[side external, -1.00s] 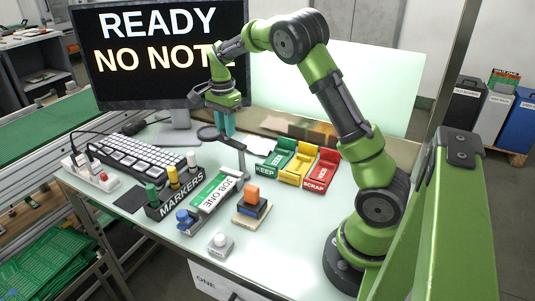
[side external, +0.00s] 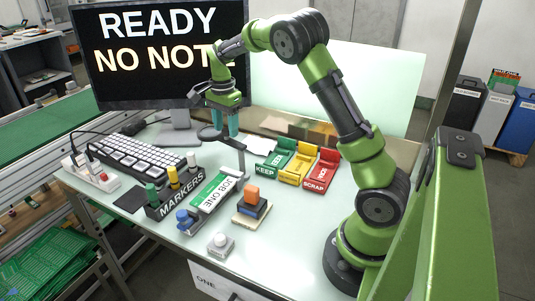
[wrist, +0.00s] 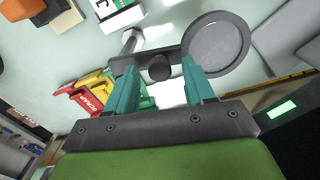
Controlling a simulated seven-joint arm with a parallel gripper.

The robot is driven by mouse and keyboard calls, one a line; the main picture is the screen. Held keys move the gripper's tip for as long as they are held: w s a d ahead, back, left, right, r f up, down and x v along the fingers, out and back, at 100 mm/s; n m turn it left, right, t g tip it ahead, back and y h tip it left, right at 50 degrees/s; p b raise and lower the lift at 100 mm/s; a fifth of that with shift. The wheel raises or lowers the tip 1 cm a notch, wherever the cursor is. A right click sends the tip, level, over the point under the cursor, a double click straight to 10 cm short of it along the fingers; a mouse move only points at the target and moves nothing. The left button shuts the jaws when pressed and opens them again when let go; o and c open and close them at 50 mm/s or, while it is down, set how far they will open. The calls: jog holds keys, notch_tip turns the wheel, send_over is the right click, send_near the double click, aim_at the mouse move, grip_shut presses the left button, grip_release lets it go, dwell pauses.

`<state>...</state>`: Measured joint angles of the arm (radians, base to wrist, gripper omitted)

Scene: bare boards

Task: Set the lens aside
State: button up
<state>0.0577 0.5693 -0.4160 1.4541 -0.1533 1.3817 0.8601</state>
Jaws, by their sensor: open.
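The lens is a round glass in a dark ring (wrist: 216,44) on a short arm with a dark round knob (wrist: 159,68). In the side external view the lens ring (side external: 208,133) is raised above the table on a grey post (side external: 241,160). My gripper (side external: 227,134) points down at the lens arm, its teal fingers open. In the wrist view my gripper (wrist: 160,72) has one finger on each side of the knob, the right one close to the ring. Whether either finger touches the lens arm cannot be told.
Green KEEP, yellow and red SCRAP trays (side external: 300,163) stand right of the post. A MARKERS holder (side external: 175,193), a JOB ONE board (side external: 216,192), an orange-topped block stack (side external: 252,203) and a keyboard (side external: 137,156) sit nearer. A monitor (side external: 160,50) stands behind.

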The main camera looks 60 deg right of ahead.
aim_at(226, 129)
notch_tip(226, 129, up, 17)
dwell(0.4)
jog(key=shift+f, duration=0.1)
jog(key=s+a+f+n+t+y, duration=0.1)
jog(key=s+a+f+n+t, duration=0.2)
jog(key=s+a+n, duration=0.5)
jog(key=s+a+f+n+t+y, duration=0.1)
jog(key=s+a+f+n+t, duration=0.2)
jog(key=s+a+n, duration=0.5)
jog(key=s+a+t, duration=0.1)
jog(key=s+a, duration=0.2)
jog(key=s, duration=0.2)
jog(key=shift+s+a, duration=0.15)
jog(key=shift+s, duration=0.05)
